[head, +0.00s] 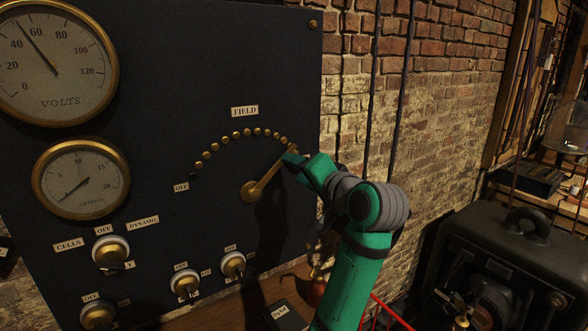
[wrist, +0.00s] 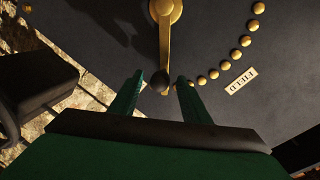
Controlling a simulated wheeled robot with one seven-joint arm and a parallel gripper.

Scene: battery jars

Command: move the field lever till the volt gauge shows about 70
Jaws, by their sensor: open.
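The volt gauge (head: 57,100) at the upper left of the dark panel has its needle between 40 and 60, at about 50. The brass field lever (head: 268,180) points up and right from its pivot, its tip near the right end of the arc of brass studs (head: 248,133). My gripper (head: 291,157) is at the lever's outer end. In the wrist view the lever (wrist: 165,45) ends in a dark knob (wrist: 160,80). My open gripper (wrist: 159,82) has one finger on each side of the knob, with gaps showing. The head view hides the fingertips.
Below the volt gauge is a smaller gauge (head: 81,179). Several round switches, one marked cells and dynamo (head: 110,251), sit low on the panel. A brick wall (head: 440,90) is right of the panel; a dark machine (head: 500,265) stands at the lower right.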

